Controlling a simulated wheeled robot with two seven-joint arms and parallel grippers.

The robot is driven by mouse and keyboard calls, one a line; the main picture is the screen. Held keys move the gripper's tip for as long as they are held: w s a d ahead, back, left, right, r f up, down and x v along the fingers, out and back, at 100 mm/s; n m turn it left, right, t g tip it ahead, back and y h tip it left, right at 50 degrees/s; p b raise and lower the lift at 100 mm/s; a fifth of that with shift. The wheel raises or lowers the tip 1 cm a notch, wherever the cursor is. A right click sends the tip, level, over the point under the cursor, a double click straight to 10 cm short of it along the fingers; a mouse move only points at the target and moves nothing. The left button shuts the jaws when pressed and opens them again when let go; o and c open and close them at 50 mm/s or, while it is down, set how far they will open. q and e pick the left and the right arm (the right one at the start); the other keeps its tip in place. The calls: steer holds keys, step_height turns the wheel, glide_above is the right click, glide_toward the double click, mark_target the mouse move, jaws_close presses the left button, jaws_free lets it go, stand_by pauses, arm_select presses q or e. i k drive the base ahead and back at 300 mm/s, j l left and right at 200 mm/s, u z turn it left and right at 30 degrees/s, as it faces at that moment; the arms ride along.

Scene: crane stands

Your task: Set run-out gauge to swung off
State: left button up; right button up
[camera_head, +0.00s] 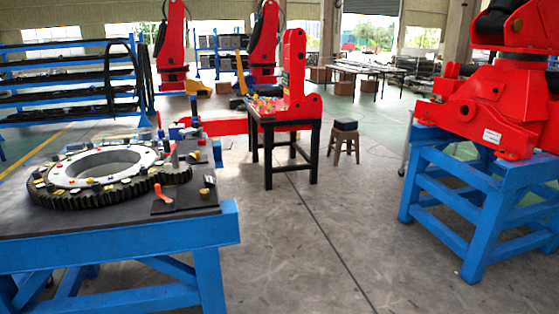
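A large dark toothed ring (60,201) with a pale inner face lies flat on the blue stand (222,225) at the left. Beside the ring's right edge is a small upright post with a red top (173,149). An orange-red lever-like part (163,193) rests on a dark plate at the front right of the ring. A small yellowish-brown knob (204,192) sits to its right. I cannot tell which of these small parts is the run-out gauge, or how it is swung. Neither of my grippers is in view.
A blue stand (487,215) bearing a red crane part (490,105) stands at the right. A black table (317,150) with red parts and a stool (344,145) are farther back. A blue rack (60,85) stands behind left. The grey floor (330,240) between the stands is clear.

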mark_target(184, 132)
steer(key=i+l+u, duration=0.4)
steer(key=i, duration=0.15)
steer(key=i+l+u, duration=0.8)
steer(key=i+l, duration=0.15)
steer(key=i+l+u, duration=0.35)
steer(key=l, duration=0.4)
steer(key=i+l+u, duration=0.2)
steer(key=i+l, duration=0.15)
